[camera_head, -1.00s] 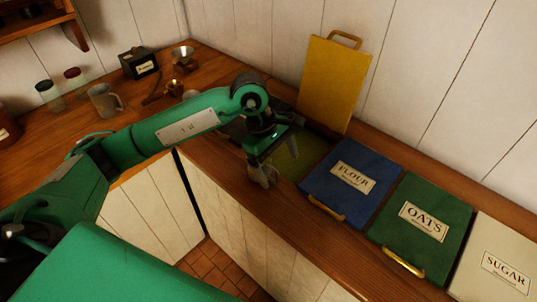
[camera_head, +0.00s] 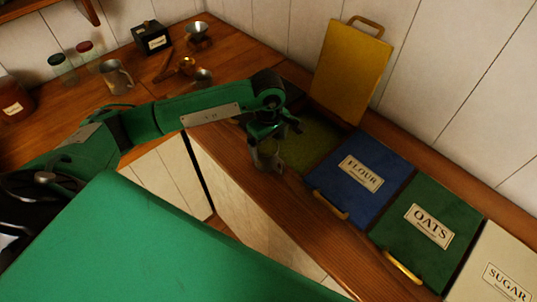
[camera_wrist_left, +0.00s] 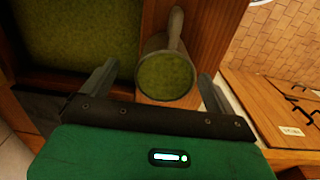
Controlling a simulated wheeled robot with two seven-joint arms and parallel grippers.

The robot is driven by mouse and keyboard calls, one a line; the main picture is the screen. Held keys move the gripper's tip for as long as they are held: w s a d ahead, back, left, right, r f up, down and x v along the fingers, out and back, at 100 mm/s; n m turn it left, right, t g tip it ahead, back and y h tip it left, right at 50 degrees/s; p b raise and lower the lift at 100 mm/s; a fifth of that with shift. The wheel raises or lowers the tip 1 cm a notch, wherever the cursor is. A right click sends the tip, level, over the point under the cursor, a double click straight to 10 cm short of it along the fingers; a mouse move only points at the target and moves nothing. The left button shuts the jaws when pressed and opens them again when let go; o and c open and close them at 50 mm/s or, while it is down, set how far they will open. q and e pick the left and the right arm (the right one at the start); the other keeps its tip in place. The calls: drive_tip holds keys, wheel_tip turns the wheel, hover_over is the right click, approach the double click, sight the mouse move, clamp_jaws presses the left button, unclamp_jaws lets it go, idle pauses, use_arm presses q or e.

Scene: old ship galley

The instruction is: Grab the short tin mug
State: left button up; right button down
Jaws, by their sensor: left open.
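A small grey mug with a handle and green contents (camera_wrist_left: 168,78) sits on the wooden counter strip beside the open bin, seen from above in the left wrist view. Its handle points to the top of that view. My left gripper (camera_head: 266,158) is open, with one finger on each side of the mug in the left wrist view; I cannot tell whether they touch it. In the head view the mug is hard to separate from the fingers. Another grey metal mug (camera_head: 117,77) stands on the far left counter. My right gripper is not in view.
An open bin with green contents (camera_head: 308,146) lies beside my left gripper, its yellow lid (camera_head: 350,72) raised against the wall. The blue flour lid (camera_head: 340,187) and green oats lid (camera_head: 425,250) are closed. Jars, a dark box (camera_head: 151,38) and a scale-like pan (camera_head: 197,31) stand farther back.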

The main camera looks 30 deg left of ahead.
sight(267, 153)
use_arm(q)
drive_tip(key=f+p, duration=0.1)
drive_tip(key=f, duration=0.1)
drive_tip(key=f+p, duration=0.1)
drive_tip(key=shift+s+a+f+p, duration=0.2)
drive_tip(key=shift+s+f+p, duration=0.1)
drive_tip(key=shift+f, duration=0.65)
drive_tip(key=shift+w, duration=0.1)
drive_tip(key=c, duration=1.3)
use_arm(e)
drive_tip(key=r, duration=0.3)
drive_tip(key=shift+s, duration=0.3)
use_arm(q)
drive_tip(key=shift+r, duration=0.1)
